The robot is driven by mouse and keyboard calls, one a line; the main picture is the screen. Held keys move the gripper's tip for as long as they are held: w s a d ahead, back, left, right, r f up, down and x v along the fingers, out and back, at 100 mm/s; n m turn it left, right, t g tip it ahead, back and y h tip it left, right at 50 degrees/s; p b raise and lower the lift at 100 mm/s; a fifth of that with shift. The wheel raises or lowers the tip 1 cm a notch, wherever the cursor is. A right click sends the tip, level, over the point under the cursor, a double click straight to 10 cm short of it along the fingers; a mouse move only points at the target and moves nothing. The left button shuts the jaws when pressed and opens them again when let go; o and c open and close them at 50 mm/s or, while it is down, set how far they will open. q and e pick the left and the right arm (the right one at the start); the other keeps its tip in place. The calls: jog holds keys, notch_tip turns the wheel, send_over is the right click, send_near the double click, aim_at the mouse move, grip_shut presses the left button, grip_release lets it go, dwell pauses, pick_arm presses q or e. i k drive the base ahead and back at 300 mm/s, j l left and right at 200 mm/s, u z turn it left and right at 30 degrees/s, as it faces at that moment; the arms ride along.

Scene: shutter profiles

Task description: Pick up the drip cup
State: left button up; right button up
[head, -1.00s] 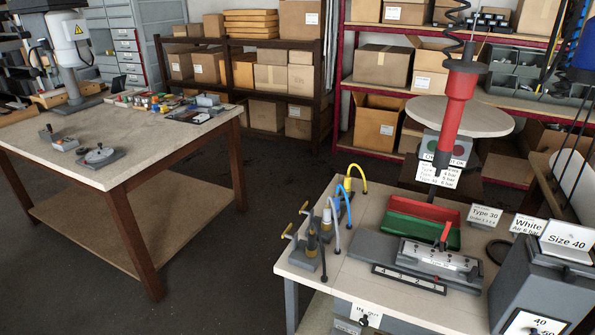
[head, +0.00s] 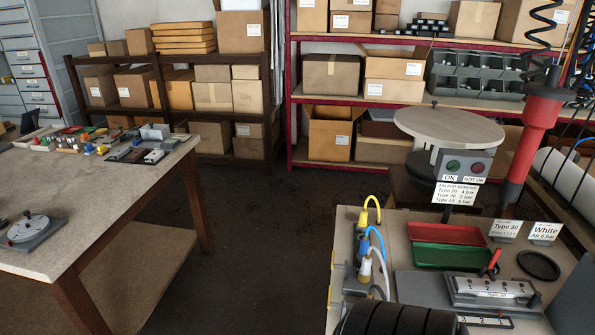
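I cannot single out a drip cup for certain in the head view. A shallow round black dish (head: 538,266) lies on the right-hand bench, right of the green tray (head: 447,257); I cannot tell whether it is the cup. A dark ribbed shape (head: 395,318) covers the bench's front edge at the bottom, and I cannot tell what it is. No gripper fingers show for either of my arms.
The right-hand bench (head: 345,235) carries coloured hoses, a red tray (head: 446,232), a grey block with a red lever (head: 492,288) and sign cards. The left table (head: 95,200) holds small parts and a dial (head: 27,229). Open floor (head: 245,240) lies between them.

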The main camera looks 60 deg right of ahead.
aim_at(352, 206)
jog(key=i+z, duration=0.25)
jog(key=z, duration=0.15)
jog(key=i+z, duration=0.2)
jog(key=z, duration=0.15)
jog(key=i+j+z, duration=0.1)
jog(key=z, duration=0.3)
jog(key=i+j+z, duration=0.25)
jog(key=z, duration=0.15)
jog(key=i, duration=0.05)
